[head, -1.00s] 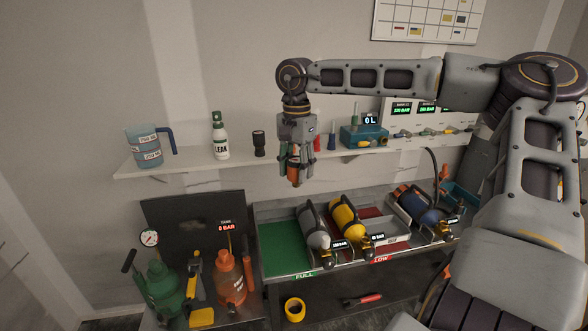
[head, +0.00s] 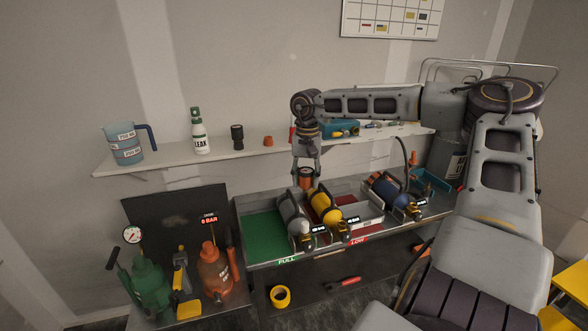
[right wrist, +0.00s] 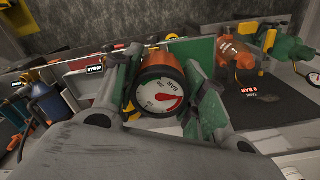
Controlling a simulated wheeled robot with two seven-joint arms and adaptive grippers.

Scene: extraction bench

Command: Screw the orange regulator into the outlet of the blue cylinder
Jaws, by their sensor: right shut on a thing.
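The orange regulator (head: 306,183) is between the fingers of my right gripper (head: 306,172), which is shut on it. In the right wrist view the regulator (right wrist: 160,72) shows its round white gauge face, held between the two fingers of the right gripper (right wrist: 160,95). In the head view it hangs at the rear of the tray, just behind the yellow cylinder. The blue cylinder (head: 388,190) lies to the right of it, apart, in a cradle, its brass outlet (head: 413,211) facing front. It also shows at the left in the right wrist view (right wrist: 48,105). My left gripper is not in view.
A silver cylinder (head: 292,215) and a yellow cylinder (head: 325,207) lie in the bench tray, left of the blue one. The green FULL area (head: 262,238) is bare. A shelf (head: 175,163) with a jug and bottle runs behind. Jacks (head: 215,272) stand at lower left.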

